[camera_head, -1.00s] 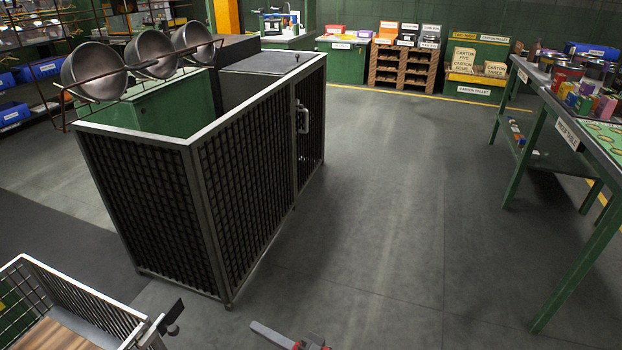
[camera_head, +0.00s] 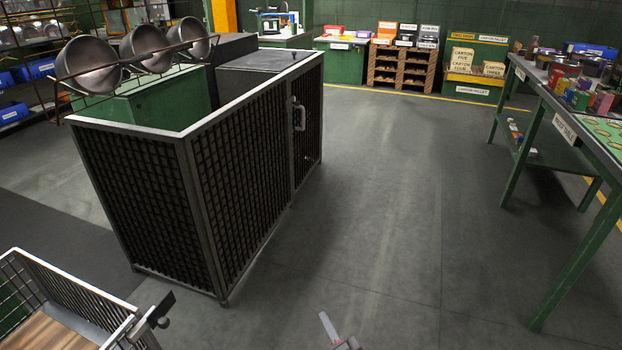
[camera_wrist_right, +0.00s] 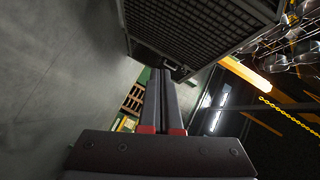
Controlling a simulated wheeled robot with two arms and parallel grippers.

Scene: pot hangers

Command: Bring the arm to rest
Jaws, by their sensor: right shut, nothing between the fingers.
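My right gripper (camera_head: 328,328) shows at the bottom edge of the head view, in front of bare floor and apart from everything. In the right wrist view its two dark fingers (camera_wrist_right: 161,103), with red at their bases, lie side by side, shut with nothing between them. My left gripper is not in the head view.
The mesh-walled cage (camera_head: 190,137) stands left of centre. A wire cart (camera_head: 70,290) is at the lower left. A green-legged table (camera_head: 563,128) with cans and cartons is on the right. Pallets (camera_head: 402,66) stand at the back. The middle floor is clear.

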